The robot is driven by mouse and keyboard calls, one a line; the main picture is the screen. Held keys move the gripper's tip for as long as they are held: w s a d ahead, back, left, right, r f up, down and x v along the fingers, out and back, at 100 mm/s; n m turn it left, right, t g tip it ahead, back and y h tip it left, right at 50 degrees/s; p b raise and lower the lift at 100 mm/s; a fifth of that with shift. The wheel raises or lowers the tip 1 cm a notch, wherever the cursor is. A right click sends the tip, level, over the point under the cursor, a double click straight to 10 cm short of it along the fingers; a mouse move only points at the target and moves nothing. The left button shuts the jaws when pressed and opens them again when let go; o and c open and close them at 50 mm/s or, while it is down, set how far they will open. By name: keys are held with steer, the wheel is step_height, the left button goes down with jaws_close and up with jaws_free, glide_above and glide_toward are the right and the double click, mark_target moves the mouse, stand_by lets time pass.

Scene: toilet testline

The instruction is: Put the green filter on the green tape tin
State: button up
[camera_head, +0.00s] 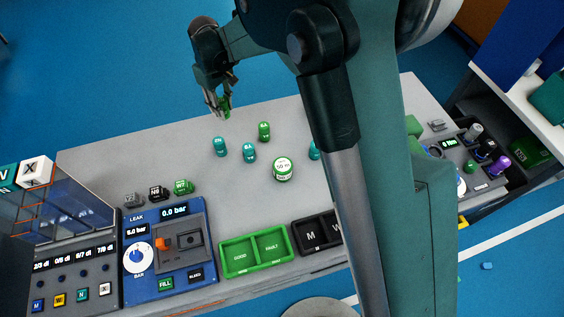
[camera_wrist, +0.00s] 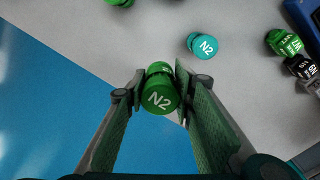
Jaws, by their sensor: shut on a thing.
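My gripper (camera_head: 222,108) hangs at the back edge of the bench in the head view, above the surface. It is shut on a green filter (camera_wrist: 160,98) marked N2, seen between its fingers in the wrist view. The green tape tin (camera_head: 283,170) is a round tin with a white top and green lettering. It stands upright mid-bench, to the right of and nearer than my gripper, and its visible top is bare. I cannot make out the tin in the wrist view.
Two teal canisters (camera_head: 219,146) (camera_head: 249,152) and another green one (camera_head: 264,131) stand between my gripper and the tin. A further teal one (camera_head: 314,150) is partly hidden by my arm. A green two-part tray (camera_head: 256,253) and blue leak tester (camera_head: 166,252) line the front.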

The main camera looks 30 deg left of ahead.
steer(key=s+d+r+p, duration=0.1)
steer(key=d+r, duration=0.1)
steer(key=d, duration=0.6)
steer(key=s+d+r+p, duration=0.1)
steer(key=d+r+p, duration=0.1)
steer(key=d, duration=0.5)
steer(key=r+p, duration=0.1)
glide_above(283, 165)
steer(key=shift+d, duration=0.1)
steer(key=shift+f, duration=0.15)
steer(key=shift+f, duration=2.8)
steer(key=shift+f, duration=0.1)
steer(key=shift+f, duration=2)
steer(key=shift+f, duration=0.15)
